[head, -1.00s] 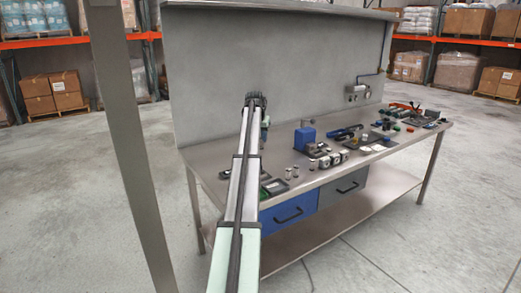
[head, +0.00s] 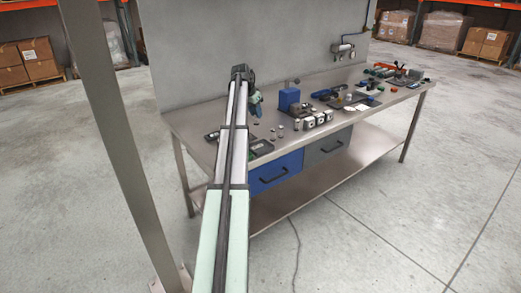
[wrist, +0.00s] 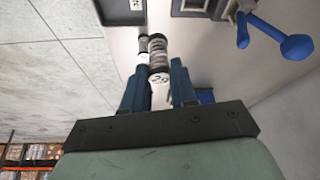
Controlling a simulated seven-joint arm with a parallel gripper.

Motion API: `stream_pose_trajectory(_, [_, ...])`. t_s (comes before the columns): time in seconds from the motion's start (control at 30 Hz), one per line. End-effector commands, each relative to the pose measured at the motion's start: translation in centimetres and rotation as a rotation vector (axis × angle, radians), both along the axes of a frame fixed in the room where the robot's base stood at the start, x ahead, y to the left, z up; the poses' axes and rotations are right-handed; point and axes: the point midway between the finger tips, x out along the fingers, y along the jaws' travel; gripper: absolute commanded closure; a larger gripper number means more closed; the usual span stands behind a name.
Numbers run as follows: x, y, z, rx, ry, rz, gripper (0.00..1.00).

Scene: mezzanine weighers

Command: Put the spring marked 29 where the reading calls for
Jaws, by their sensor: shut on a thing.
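The spring marked 29 (wrist: 158,52) shows in the wrist view as a dark coil, with the number on its pale end facing the camera. My gripper (wrist: 160,88) has its blue fingers on both sides of this numbered end and is shut on it. A second similar cylinder (wrist: 142,58) stands close beside it on the left; its marking is hidden. In the head view my gripper (head: 256,104) is over the left part of the bench, and the spring in it is too small to make out. A grey device with a blue lever (wrist: 288,45) is at the upper right in the wrist view.
The steel bench (head: 190,118) carries small cylinders (head: 276,131), a blue block-like device (head: 289,99) and a row of small white-faced boxes (head: 310,122). A dark tray (head: 262,148) lies near the front edge. Tools and parts crowd the right end. Blue (head: 275,173) and grey drawers hang below.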

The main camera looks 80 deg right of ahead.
Motion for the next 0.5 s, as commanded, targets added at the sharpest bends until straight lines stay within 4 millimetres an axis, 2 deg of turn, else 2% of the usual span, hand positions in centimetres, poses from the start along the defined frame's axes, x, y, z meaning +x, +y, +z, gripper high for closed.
stream_pose_trajectory(0.5, [-2.4,3.6,0.4,0.001,0.002,-0.791,1.00])
